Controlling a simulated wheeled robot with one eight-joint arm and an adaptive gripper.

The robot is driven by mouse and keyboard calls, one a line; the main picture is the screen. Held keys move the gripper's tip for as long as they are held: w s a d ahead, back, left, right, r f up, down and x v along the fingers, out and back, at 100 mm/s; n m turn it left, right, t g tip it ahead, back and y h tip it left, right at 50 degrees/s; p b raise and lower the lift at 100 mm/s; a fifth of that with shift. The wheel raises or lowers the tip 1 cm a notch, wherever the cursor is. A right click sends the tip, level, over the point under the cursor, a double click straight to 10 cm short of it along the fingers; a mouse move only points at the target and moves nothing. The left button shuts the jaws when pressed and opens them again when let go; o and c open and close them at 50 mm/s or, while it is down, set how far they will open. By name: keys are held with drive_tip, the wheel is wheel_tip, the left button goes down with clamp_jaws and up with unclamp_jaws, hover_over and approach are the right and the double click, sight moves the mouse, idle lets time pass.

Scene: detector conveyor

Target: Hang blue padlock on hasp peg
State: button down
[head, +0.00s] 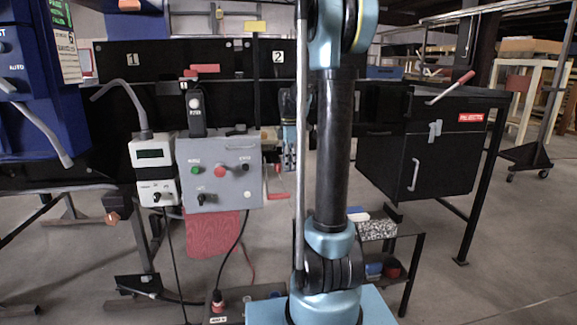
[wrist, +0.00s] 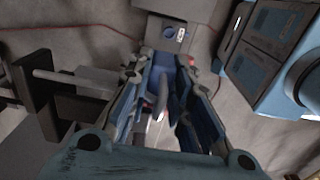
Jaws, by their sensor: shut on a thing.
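My gripper (wrist: 165,85) is shut on the blue padlock (wrist: 164,63), which shows as a small blue shape between the fingers in the wrist view. A grey curved piece, apparently its shackle (wrist: 162,95), runs down between the fingers. The fingers hide much of the padlock. In the head view my gripper (head: 289,135) is in front of the black panels, just left of my upright arm link, and the padlock cannot be made out there. I cannot identify the hasp peg for certain; a pale grey rod (wrist: 75,82) sticks out of a dark block left of the gripper in the wrist view.
A black cabinet (head: 430,150) is at right. Cables hang below the control box.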

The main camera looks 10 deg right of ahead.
drive_tip(key=shift+w+f, duration=0.2)
drive_tip(key=shift+w, duration=0.4)
drive_tip(key=shift+w+f, duration=0.2)
drive_tip(key=shift+w, duration=0.4)
drive_tip(key=c, duration=1.4)
unclamp_jaws()
drive_tip(key=shift+o, duration=0.2)
drive_tip(key=shift+r, duration=0.1)
